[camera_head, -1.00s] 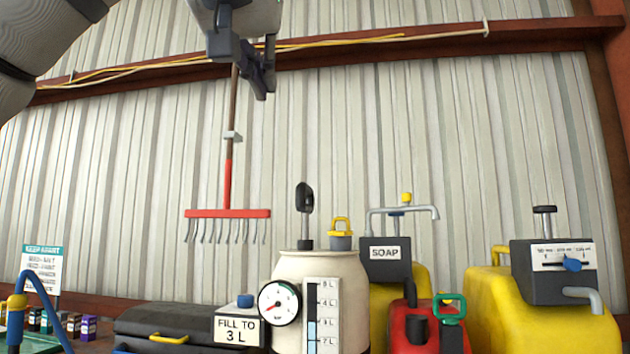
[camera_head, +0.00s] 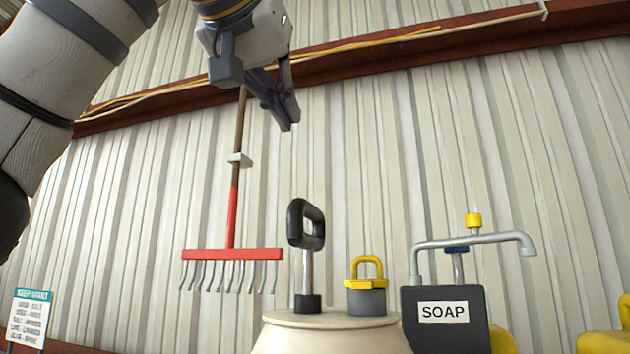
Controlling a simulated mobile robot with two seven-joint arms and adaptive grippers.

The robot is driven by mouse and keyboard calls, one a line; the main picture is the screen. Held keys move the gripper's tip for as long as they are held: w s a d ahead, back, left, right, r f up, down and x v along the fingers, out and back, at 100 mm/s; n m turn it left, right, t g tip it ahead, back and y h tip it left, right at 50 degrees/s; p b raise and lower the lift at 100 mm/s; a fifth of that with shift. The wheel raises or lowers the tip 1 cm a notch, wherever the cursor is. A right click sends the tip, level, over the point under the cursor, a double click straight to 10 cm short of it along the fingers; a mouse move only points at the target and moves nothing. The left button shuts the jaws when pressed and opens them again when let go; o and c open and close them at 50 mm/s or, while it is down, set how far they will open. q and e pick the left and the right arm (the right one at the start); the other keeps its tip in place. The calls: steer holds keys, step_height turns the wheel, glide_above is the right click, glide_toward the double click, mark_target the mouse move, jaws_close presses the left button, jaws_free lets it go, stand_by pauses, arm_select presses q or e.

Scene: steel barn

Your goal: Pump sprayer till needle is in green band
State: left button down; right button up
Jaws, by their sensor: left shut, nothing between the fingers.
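The sprayer tank (camera_head: 325,335) is cream coloured, and only its top shows at the bottom middle of the head view. Its pump handle (camera_head: 306,224) is a black loop on a grey rod that rises upright from a dark collar. A grey cap with a yellow loop (camera_head: 367,285) sits beside the rod on the right. The gauge and its needle are below the picture. My left gripper (camera_head: 287,112) hangs from the upper left, fingers shut and empty, above the pump handle and apart from it. My right gripper is not in view.
A dark box marked SOAP (camera_head: 446,318) with a grey spout (camera_head: 475,240) stands right of the tank. A red rake (camera_head: 232,255) hangs on the corrugated wall behind. A small sign (camera_head: 30,318) is at lower left. The space between gripper and handle looks clear.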

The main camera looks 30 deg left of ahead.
arm_select(q)
glide_above(310, 198)
steer(key=f, duration=0.1)
steer(key=w+f, duration=0.1)
steer(key=shift+a+f, duration=0.25)
steer(key=shift+f, duration=0.05)
step_height(310, 198, down, 3)
steer(key=shift+a+f, duration=0.1)
steer(key=shift+f, duration=0.35)
